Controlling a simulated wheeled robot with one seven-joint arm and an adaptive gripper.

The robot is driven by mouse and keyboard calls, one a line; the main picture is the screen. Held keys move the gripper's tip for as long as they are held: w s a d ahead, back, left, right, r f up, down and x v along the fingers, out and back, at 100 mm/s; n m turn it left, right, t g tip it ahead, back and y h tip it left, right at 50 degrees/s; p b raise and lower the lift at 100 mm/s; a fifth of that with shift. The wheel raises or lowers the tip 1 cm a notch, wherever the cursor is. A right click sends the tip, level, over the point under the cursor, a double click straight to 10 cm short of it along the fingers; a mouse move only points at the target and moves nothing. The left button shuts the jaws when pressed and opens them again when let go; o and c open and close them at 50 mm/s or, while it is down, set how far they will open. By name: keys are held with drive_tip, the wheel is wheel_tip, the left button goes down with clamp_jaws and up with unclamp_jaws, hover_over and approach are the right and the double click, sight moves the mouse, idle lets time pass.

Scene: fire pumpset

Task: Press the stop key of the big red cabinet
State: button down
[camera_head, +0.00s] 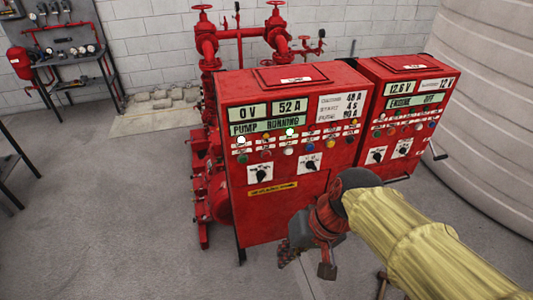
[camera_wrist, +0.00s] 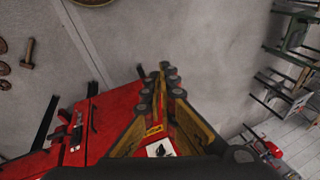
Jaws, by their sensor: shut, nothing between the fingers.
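The big red cabinet (camera_head: 285,205) stands mid-picture in the head view. Its displays read "0 V", "52 A" and "PUMP RUNNING" (camera_head: 264,125). Below are rows of small coloured buttons and lamps, including a red one (camera_head: 266,153); their labels are too small to read, so I cannot tell which is the stop key. Two black rotary switches (camera_head: 262,174) sit under them. My gripper (camera_head: 284,262) is in front of the cabinet's lower right, below the buttons. In the wrist view its fingers (camera_wrist: 164,68) meet at the tips, shut and empty, with red cabinet (camera_wrist: 122,104) behind them.
A second, smaller red cabinet (camera_head: 408,122) reading "ENGINE OFF" stands close on the right, beside a big pale tank (camera_head: 490,110). Red pump pipework (camera_head: 208,50) rises behind. A tool bench (camera_head: 75,62) stands far left.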

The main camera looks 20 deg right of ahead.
sight(266, 156)
drive_tip(key=w+a+m+y+p, duration=0.45)
drive_tip(key=w+m+y, duration=0.35)
drive_tip(key=w, duration=0.4)
drive_tip(key=w+d+f+m+t+y+p, duration=0.1)
drive_tip(key=w+d+m+t+p, duration=0.1)
drive_tip(key=w+d+m+t, duration=0.5)
drive_tip(key=w+d+t, duration=0.2)
drive_tip(key=w+d, duration=0.1)
drive_tip(key=w, duration=0.1)
drive_tip(key=shift+f+t, duration=0.3)
drive_tip(key=shift+w, duration=0.1)
drive_tip(key=w+b, duration=0.1)
drive_tip(key=w, duration=0.7)
drive_tip(key=shift+w, duration=0.3)
drive_tip(key=shift+w, duration=0.15)
